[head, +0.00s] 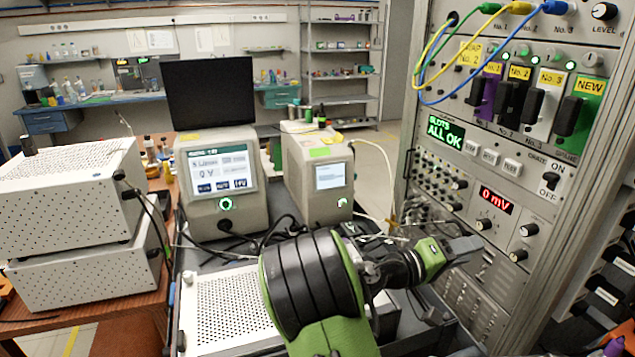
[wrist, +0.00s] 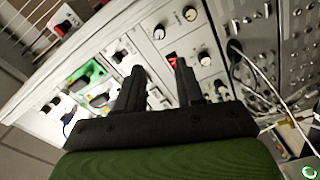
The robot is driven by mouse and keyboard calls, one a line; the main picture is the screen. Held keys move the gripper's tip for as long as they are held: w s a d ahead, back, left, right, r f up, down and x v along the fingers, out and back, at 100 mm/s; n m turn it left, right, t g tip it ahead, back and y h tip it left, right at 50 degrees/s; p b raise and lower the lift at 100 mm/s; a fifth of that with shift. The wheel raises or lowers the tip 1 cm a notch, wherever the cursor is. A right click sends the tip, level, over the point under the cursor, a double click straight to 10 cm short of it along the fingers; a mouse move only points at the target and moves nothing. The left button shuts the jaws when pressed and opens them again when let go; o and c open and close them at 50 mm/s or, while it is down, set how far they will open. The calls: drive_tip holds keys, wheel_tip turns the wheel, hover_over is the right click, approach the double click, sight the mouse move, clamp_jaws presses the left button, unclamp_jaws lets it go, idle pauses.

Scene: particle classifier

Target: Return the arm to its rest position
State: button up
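My arm is green and black and reaches from the bottom middle of the head view to the right, toward the instrument rack (head: 520,200). My gripper (head: 470,246) is in front of the lower part of the rack in the head view; I cannot tell how far apart they are. In the wrist view, the two dark fingers of my gripper (wrist: 159,68) stand apart with nothing between them. The rack's panel, tilted in the picture, fills much of the background there. My gripper is open and empty.
The rack holds several modules under yellow and blue cables (head: 432,60). Its displays read "ALL OK" (head: 445,131) and "0 mV" (head: 496,201). Two screened instruments (head: 230,215) (head: 335,200) stand behind my arm. White perforated boxes (head: 75,200) are stacked on the left.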

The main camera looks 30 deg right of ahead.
drive_tip(key=s+a+f+t+y+p, duration=0.1)
drive_tip(key=a+f+t+y+p, duration=0.3)
drive_tip(key=a+y, duration=0.75)
drive_tip(key=s+a+r+n+t+y, duration=0.2)
drive_tip(key=s+a+n+y, duration=0.1)
drive_tip(key=a, duration=0.7)
drive_tip(key=s+a+r+n+t+y+p, duration=0.1)
drive_tip(key=s+a+r+n+t+y, duration=0.1)
drive_tip(key=a, duration=0.9)
drive_tip(key=s+n+y, duration=0.1)
drive_tip(key=s, duration=0.1)
drive_tip(key=shift+s+r, duration=0.2)
drive_tip(key=shift+s, duration=0.1)
drive_tip(key=shift+d, duration=0.2)
